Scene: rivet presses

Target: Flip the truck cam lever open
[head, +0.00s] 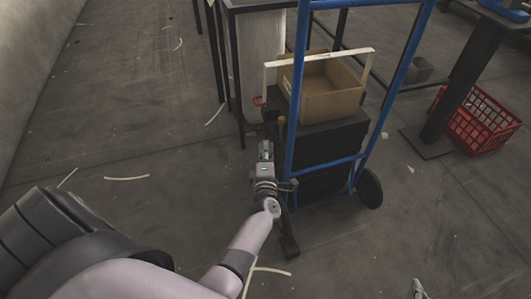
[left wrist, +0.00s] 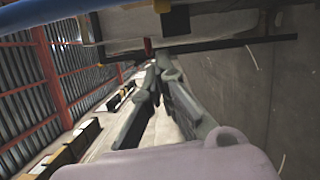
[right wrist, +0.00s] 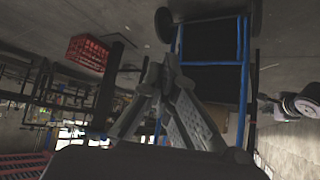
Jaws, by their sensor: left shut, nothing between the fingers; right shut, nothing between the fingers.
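The blue hand truck (head: 291,110) stands upright in the head view and carries a black case (head: 335,137) with an open cardboard box (head: 322,92) on top. A small yellow-ended handle (head: 282,121) beside its left upright may be the cam lever; its position is unclear. My left gripper (head: 265,147) is shut and empty, just left of and below that handle, with no clear contact. My right gripper (right wrist: 160,66) is shut and empty, away from the truck.
A dark-framed table (head: 234,60) stands behind the truck on the left. A red crate (head: 478,122) and a dark post (head: 460,85) are at the right. The truck's wheel (head: 369,188) rests on the floor. Open floor with pale scraps (head: 125,178) lies to the left.

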